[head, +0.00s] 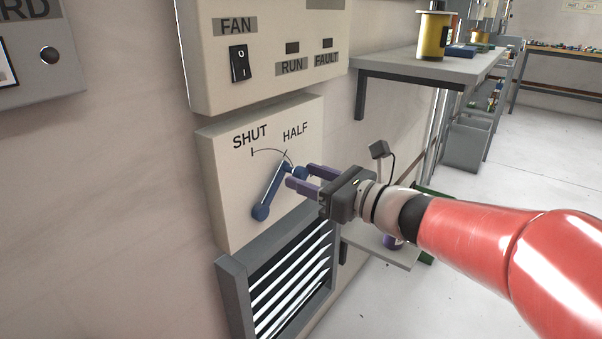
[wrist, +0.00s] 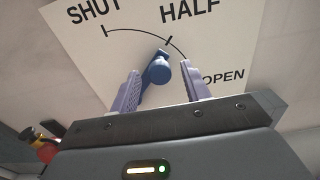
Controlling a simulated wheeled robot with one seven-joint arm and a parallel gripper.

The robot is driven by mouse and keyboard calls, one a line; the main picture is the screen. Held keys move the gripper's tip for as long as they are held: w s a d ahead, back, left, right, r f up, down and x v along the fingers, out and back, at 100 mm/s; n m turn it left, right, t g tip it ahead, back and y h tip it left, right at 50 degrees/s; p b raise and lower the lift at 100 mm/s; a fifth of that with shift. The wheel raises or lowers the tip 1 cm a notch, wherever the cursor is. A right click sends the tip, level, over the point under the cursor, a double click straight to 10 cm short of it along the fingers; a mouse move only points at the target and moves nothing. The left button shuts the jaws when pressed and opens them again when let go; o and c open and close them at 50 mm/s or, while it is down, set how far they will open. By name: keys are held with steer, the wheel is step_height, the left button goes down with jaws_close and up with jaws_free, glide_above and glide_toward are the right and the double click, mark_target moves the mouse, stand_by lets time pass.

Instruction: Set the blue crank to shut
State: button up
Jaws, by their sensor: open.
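The blue crank (head: 272,190) is on a cream panel (head: 228,185) marked SHUT and HALF. Its lower end is at the hub, and its upper end points at the HALF mark. In the wrist view the crank (wrist: 158,72) has a round grip at its free end, below the HALF tick; OPEN is lettered to the right. My gripper (head: 302,177) is open at the crank's upper end. In the wrist view its fingers (wrist: 162,76) stand on either side of the grip, with a visible gap on the right; contact on the left is unclear. The crank's lower part is hidden there.
A louvred vent (head: 290,285) sits below the panel. A fan switch box (head: 262,55) is above it. A grey shelf (head: 430,66) with a yellow spool (head: 433,36) juts out at the right. The floor at the right is open.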

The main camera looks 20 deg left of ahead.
steer(key=shift+x, duration=1.1)
steer(key=shift+c, duration=0.4)
jaws_close()
